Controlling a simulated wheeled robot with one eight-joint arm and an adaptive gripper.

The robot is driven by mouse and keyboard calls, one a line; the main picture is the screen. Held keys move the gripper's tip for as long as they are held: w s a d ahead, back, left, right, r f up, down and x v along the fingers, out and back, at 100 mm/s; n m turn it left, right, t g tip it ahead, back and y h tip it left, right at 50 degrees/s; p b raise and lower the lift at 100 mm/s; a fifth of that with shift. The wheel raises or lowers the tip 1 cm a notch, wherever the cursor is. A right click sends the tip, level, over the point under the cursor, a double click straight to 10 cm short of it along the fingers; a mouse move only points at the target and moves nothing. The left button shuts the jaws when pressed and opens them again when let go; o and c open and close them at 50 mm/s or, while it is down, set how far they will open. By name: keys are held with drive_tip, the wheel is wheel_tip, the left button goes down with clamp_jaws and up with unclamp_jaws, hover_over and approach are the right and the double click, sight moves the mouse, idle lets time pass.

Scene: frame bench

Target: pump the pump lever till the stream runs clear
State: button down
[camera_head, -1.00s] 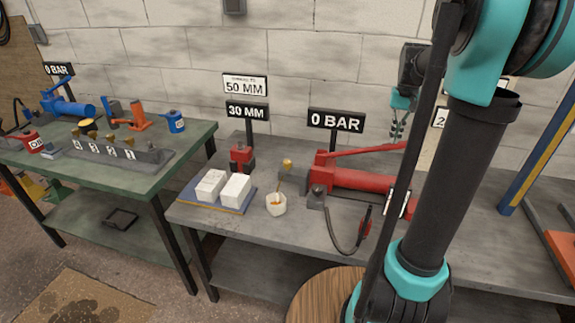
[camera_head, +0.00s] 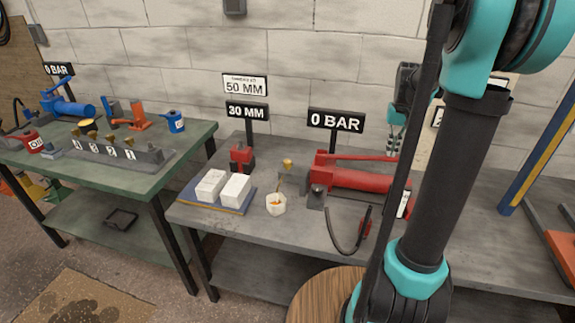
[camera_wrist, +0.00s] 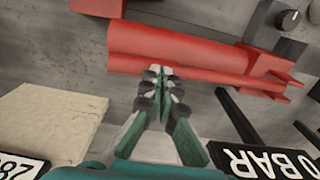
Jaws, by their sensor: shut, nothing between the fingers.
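The red hand pump (camera_head: 365,180) lies on the grey bench. Its red pump lever (camera_head: 350,157) lies nearly level, close above the body. My gripper (camera_head: 393,150) is shut with nothing in it, at the lever's right end. In the wrist view my gripper's fingertips (camera_wrist: 160,71) meet the edge of the lever (camera_wrist: 205,76), seemingly on its upper side; contact is not certain. A white cup (camera_head: 276,204) with orange contents stands left of the pump, below a brass funnel (camera_head: 287,163). The stream is too small to judge for clearness.
A "0 BAR" sign (camera_head: 336,121) stands behind the pump. A black hose (camera_head: 343,236) lies in front. White blocks (camera_head: 211,186) on a blue tray and a red jack (camera_head: 241,157) stand left.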

wheel_tip(320, 180, down, 3)
drive_tip(key=shift+f, duration=0.15)
drive_tip(key=shift+r, duration=4.25)
wheel_tip(320, 180, up, 5)
drive_tip(key=shift+s, duration=0.1)
idle(0.6)
